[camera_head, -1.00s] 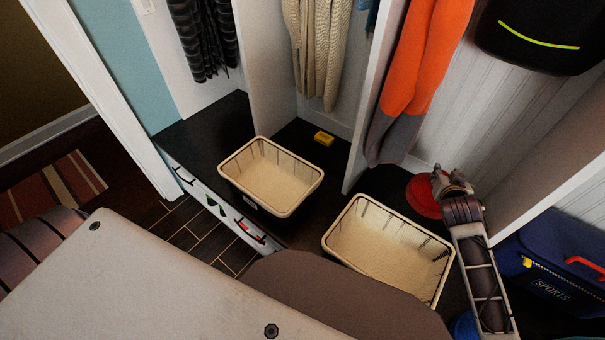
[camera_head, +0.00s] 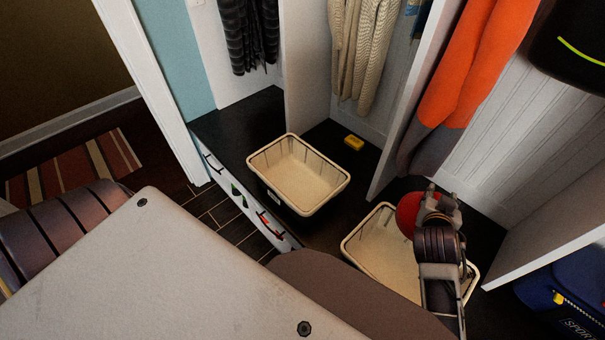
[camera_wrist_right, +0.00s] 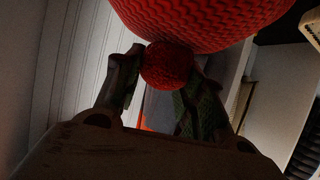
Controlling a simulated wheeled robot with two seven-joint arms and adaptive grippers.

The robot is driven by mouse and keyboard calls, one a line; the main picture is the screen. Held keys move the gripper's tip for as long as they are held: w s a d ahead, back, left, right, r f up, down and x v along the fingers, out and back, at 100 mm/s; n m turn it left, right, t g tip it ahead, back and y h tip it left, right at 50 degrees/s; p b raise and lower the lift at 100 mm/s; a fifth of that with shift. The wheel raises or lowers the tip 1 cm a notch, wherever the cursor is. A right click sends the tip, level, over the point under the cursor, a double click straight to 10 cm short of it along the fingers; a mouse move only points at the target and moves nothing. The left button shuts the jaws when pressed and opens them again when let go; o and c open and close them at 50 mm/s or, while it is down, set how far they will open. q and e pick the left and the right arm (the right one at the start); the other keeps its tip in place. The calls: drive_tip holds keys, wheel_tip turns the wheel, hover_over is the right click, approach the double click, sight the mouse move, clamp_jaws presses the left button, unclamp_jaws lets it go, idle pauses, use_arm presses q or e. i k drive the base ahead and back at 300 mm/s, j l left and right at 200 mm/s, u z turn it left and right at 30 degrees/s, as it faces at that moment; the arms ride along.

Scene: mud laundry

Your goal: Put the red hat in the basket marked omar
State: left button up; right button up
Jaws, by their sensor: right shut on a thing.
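The red hat (camera_head: 407,213) is in my right gripper (camera_head: 432,197), above the far edge of the nearer, right-hand basket (camera_head: 352,243). In the right wrist view the hat (camera_wrist_right: 205,22) is knitted, and the gripper (camera_wrist_right: 167,70) is shut on its small round pompom. The other basket (camera_head: 270,187), cream-lined and empty, stands on the dark bench to the left. A small pale tag shows on its front, too small to read. No name is readable on either basket. My left gripper is not in view.
A yellow block (camera_head: 354,142) lies on the bench behind the left basket. White dividers (camera_head: 408,110) separate the cubbies. An orange and grey garment (camera_head: 468,75) hangs above, and a blue sports bag (camera_head: 570,295) stands at the lower right.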

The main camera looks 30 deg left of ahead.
sight(286, 178)
drive_tip(key=k+j+u, duration=0.15)
drive_tip(key=j, duration=0.15)
drive_tip(key=k+j+u, duration=0.1)
drive_tip(key=j, duration=0.25)
drive_tip(key=k+j+u, duration=0.3)
drive_tip(key=j, duration=0.35)
drive_tip(key=k+j+u, duration=0.15)
drive_tip(key=j, duration=0.25)
